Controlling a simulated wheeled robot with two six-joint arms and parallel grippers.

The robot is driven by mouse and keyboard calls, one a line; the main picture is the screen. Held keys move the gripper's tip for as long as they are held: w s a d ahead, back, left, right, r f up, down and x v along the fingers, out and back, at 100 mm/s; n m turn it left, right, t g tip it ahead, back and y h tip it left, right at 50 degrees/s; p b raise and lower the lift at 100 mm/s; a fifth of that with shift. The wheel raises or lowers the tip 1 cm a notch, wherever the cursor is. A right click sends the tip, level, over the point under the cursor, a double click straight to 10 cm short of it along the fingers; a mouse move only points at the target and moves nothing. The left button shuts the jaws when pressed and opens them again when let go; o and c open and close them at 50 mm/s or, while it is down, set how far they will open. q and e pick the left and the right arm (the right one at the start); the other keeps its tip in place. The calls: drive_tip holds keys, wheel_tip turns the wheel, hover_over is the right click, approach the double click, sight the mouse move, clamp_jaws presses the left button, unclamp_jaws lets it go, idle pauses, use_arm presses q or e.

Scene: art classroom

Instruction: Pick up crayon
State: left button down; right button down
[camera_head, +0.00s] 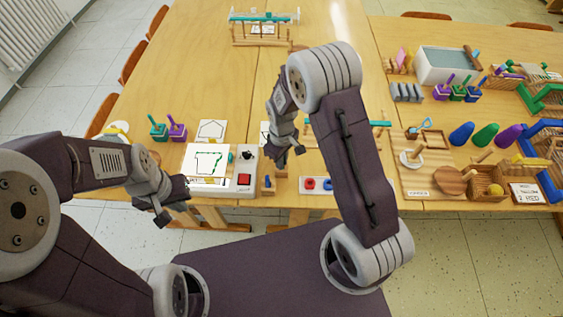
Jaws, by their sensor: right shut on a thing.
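My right gripper (284,158) hangs over the near part of the wooden table, left of its own forearm. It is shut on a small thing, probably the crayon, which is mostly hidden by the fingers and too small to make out. No other crayon can be told apart clearly. My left gripper (172,210) is at the table's near edge, in front of the white drawing board, and looks open and empty.
A white board with a green outline (207,162) and a control box with a red button (243,178) lie near the front edge. Purple and teal cups (177,132) stand behind left. Wooden toys and a grey bin (447,66) crowd the right table. The back left tabletop is clear.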

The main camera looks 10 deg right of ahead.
wheel_tip(320, 180, up, 4)
drive_tip(key=shift+r, duration=0.1)
drive_tip(key=s+d+r, duration=0.6)
drive_tip(key=s+d, duration=0.2)
drive_tip(key=shift+s+r, duration=0.3)
drive_tip(key=c, duration=2.1)
unclamp_jaws()
clamp_jaws()
drive_tip(key=shift+w, duration=0.1)
